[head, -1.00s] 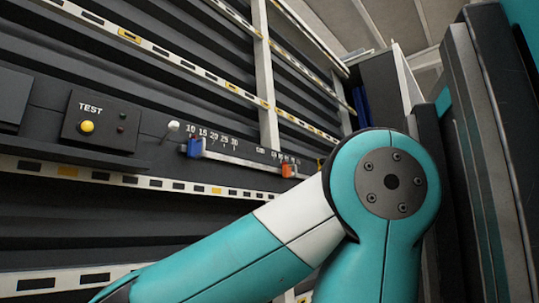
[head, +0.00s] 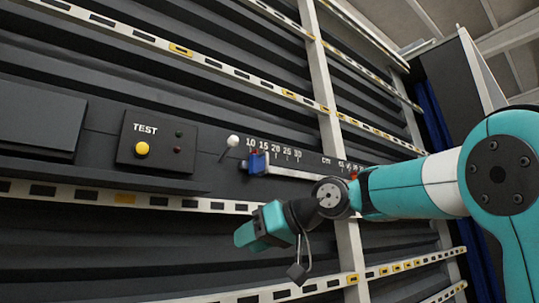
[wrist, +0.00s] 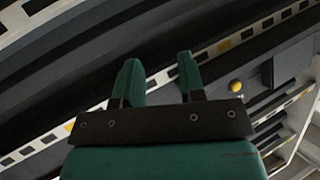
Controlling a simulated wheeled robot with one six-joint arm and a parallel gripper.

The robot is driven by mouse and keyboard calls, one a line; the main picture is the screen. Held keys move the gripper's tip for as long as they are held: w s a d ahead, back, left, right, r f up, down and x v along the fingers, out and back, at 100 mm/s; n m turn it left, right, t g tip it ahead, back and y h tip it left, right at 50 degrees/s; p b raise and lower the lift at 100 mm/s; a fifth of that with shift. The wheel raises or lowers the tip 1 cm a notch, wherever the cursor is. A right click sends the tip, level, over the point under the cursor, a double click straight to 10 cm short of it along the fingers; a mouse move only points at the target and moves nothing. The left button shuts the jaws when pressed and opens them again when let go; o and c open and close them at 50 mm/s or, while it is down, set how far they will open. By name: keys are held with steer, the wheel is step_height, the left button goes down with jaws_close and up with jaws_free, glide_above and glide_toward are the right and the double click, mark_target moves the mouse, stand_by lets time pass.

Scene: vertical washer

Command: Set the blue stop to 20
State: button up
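The blue stop (head: 257,162) sits on a light horizontal rail (head: 297,170) in the head view, near the left end of the printed scale (head: 275,147) that reads 10, 15, 20, 25, 30. It stands around the 10 mark. A small red mark shows just above it. My gripper (head: 247,236) is below the stop and apart from it, in front of the dark wall. In the wrist view my gripper's two fingers (wrist: 158,80) are spread with nothing between them. The blue stop cannot be made out in the wrist view.
A white-tipped knob (head: 233,141) sticks out just left of the stop. The TEST box (head: 157,142) with its yellow button (head: 142,149) is further left. A perforated rail (head: 185,204) runs below the scale. A red part (head: 352,175) shows at the scale's right, partly behind my arm.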

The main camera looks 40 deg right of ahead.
steer(key=s+d+r+t+h+p, duration=0.1)
steer(key=d+r+t, duration=0.3)
steer(key=d+r, duration=0.75)
steer(key=t+h+p, duration=0.1)
steer(key=t, duration=0.1)
glide_toward(267, 166)
steer(key=shift+d+r+p+x, duration=0.1)
steer(key=shift+r+p+x, duration=0.15)
steer(key=shift+p+x, duration=1.2)
steer(key=shift+d+r+p+x, duration=0.1)
steer(key=shift+r+p+x, duration=0.2)
steer(key=shift+p+x, duration=1.2)
steer(key=shift+r+p+x, duration=0.25)
steer(key=shift+p+x, duration=0.25)
steer(key=shift+x, duration=1.85)
jaws_close()
